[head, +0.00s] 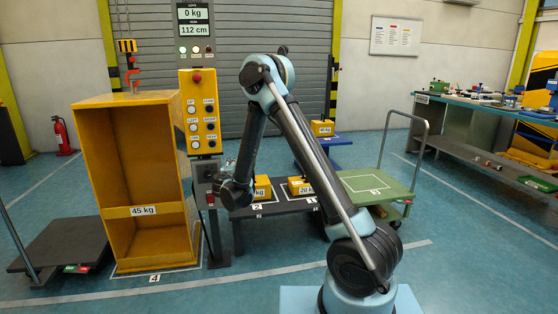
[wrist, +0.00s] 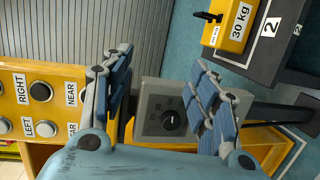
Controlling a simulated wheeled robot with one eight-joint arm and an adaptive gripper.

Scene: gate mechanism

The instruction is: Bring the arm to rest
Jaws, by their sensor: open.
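My arm (head: 300,140) rises from its base and bends at a high elbow, then comes down to the left. My gripper (head: 218,186) hangs by the lower end of the yellow control panel (head: 201,112). In the wrist view my gripper (wrist: 162,57) has its two blue-padded fingers wide apart. A grey box with a dark dial (wrist: 168,119) shows between the fingers, beyond them. No object is seen gripped. I cannot tell how near the fingertips are to the box.
A yellow cabinet marked 45 kg (head: 142,211) stands left of the panel. A dark low bench (head: 283,207) with yellow weights is behind my arm. A green cart (head: 372,184) stands to the right, near a long workbench (head: 480,110). Open floor (head: 470,230) lies at right.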

